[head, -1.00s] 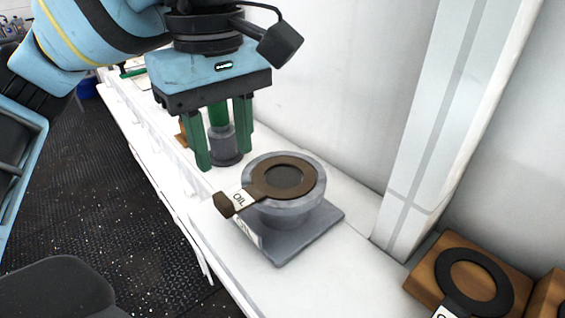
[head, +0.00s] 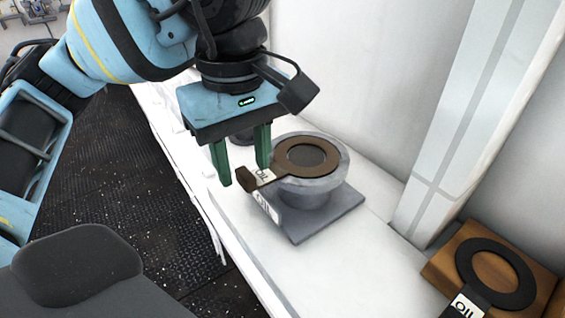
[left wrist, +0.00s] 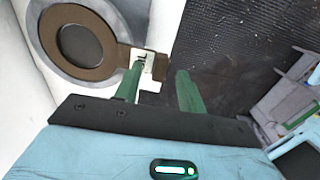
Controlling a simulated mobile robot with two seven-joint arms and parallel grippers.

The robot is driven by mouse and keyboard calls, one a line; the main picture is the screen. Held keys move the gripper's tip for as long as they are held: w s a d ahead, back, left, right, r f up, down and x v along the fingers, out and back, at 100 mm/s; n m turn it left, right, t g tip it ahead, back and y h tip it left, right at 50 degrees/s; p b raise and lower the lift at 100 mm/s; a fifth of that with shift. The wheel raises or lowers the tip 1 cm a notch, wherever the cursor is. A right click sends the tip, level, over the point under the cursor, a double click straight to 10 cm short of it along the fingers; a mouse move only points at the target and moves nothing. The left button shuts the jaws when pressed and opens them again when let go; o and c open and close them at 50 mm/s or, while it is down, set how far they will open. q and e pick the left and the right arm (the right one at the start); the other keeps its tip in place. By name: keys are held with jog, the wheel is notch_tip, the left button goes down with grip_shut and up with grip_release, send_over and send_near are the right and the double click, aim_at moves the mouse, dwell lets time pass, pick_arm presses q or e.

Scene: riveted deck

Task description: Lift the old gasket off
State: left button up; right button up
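The old gasket (head: 332,158) is a brown ring with a tab, lying flat on a round grey flange (head: 310,192). Its tab carries a white OIL label (head: 265,177) and ends in a dark brown block (head: 246,180). The gasket also shows in the left wrist view (left wrist: 108,50), upper left. My left gripper (head: 245,175) is open, its green fingers pointing down at the tab. In the left wrist view the fingers (left wrist: 159,75) stand apart, with the tab end appearing between them and one finger covering part of the label. I cannot tell whether they touch it. My right gripper is not in view.
The flange's grey square base (head: 335,215) stands on a narrow white bench (head: 270,262). A black gasket (head: 487,244) with an OIL label rests on a wooden block (head: 440,268) at lower right. A white wall and post stand behind. Dark riveted floor lies left.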

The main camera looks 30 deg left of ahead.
pick_arm(q)
jog(key=shift+f, duration=0.6)
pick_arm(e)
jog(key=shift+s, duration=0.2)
pick_arm(q)
grip_shut()
jog(key=shift+r, duration=0.1)
jog(key=shift+r+p, duration=0.3)
jog(key=shift+r, duration=0.2)
jog(key=r, duration=0.1)
jog(key=r+p, duration=0.1)
jog(key=r, duration=0.1)
jog(key=shift+s+d+p, duration=0.25)
jog(key=shift+s+p, duration=0.1)
jog(key=s+d+p, duration=0.4)
jog(key=s+d, duration=0.3)
jog(key=s, duration=0.6)
jog(key=shift+s+d+r, duration=0.15)
jog(key=shift+s+r, duration=0.05)
jog(key=shift+r, duration=0.2)
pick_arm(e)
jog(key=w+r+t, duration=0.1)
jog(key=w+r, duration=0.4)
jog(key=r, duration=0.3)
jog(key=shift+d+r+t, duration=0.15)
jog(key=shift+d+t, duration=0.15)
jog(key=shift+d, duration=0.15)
